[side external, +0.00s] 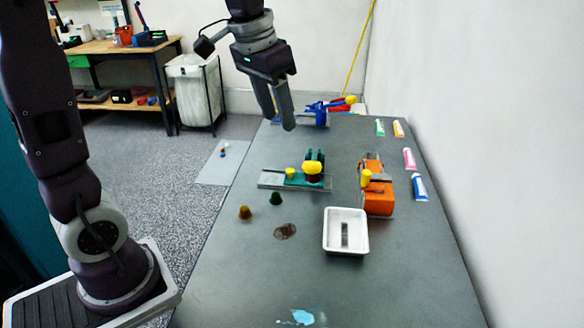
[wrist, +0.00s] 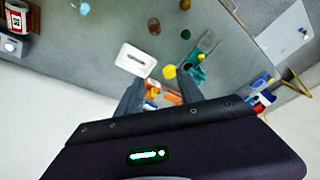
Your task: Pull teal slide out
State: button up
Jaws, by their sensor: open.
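The teal slide (side external: 297,180) lies in a pale, see-through track (side external: 270,180) on the grey table, with a small yellow knob (side external: 290,173) on it. A dark green block (side external: 315,157) and a round yellow-topped dark piece (side external: 312,170) stand at its right end. In the wrist view the teal slide (wrist: 197,73) shows just beyond the right finger, with its track (wrist: 209,41) above it. My gripper (side external: 279,121) is open and empty, high above the table and behind the slide in the side view; its two fingers (wrist: 159,84) also show in the wrist view.
An orange device (side external: 378,195) with a yellow knob stands right of the slide. A white tray (side external: 345,248) is in front. Small brown (side external: 245,212) and green (side external: 276,198) pieces lie front left. Several coloured tubes (side external: 419,187) line the right edge. Blue and red items (side external: 318,113) sit behind.

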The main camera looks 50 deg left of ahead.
jog(key=w+a+f+g, duration=0.1)
jog(key=w+a+f, duration=0.35)
jog(key=w, duration=0.25)
jog(key=g, duration=0.2)
send_over(290, 170)
notch_tip(290, 170, down, 16)
jog(key=shift+r, duration=0.25)
notch_tip(290, 170, down, 7)
jog(key=shift+r, duration=0.2)
grip_shut()
jog(key=shift+r, duration=0.1)
